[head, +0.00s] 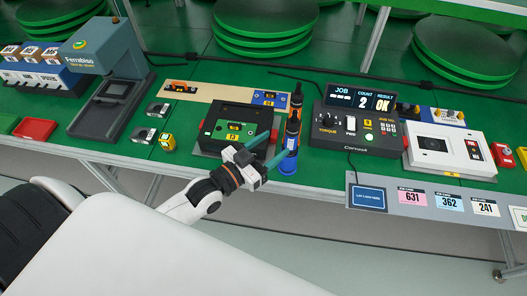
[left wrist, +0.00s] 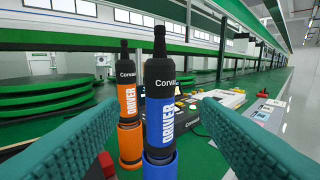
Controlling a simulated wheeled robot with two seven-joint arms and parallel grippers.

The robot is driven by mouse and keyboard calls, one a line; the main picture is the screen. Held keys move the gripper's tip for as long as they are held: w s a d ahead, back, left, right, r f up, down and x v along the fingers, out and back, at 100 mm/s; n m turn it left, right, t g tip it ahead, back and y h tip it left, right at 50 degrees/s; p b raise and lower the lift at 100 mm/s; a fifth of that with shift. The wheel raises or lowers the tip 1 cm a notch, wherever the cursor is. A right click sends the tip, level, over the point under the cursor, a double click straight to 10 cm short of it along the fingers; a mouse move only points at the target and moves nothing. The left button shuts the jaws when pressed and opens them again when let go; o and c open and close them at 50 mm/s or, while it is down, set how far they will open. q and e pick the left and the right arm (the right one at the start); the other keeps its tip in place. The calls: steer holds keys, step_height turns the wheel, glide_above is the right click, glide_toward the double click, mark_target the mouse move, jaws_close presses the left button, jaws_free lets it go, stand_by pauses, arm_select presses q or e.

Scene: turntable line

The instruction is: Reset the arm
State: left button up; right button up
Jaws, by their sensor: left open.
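The blue driver (head: 291,143) stands upright in a blue holder (head: 288,165) at the front edge of the green bench. It also shows in the left wrist view (left wrist: 159,95), with the orange driver (left wrist: 128,95) to its left and a little farther back. In the head view the orange driver (head: 297,98) is partly hidden behind the blue one. My left gripper (head: 277,143) is open. Its teal fingers point at the blue driver, one on each side of it in the wrist view. I cannot tell whether they touch it. My right gripper is not in view.
A torque controller (head: 345,127) reading count 2 and OK stands right of the drivers. A black fixture (head: 229,127) sits left of them. A white device (head: 440,148), a grey press (head: 108,85) and a red tray (head: 34,129) are also on the bench. Green discs are stacked behind.

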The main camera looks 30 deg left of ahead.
arm_select(q)
steer(key=shift+v, duration=1.15)
steer(key=s+a+f+n+g+y, duration=0.1)
steer(key=s+f+g+y, duration=0.25)
steer(key=s+g, duration=0.4)
steer(key=s+a+f+n+g+y, duration=0.1)
steer(key=s+f+n+g+y, duration=0.2)
steer(key=s+g, duration=0.45)
steer(key=s+f+m, duration=0.2)
steer(key=s+f, duration=0.1)
steer(key=f, duration=2.6)
steer(key=s+a+f, duration=0.2)
steer(key=s+f, duration=1.3)
steer(key=s, duration=0.1)
steer(key=shift+a+g, duration=0.3)
steer(key=shift+a, duration=0.05)
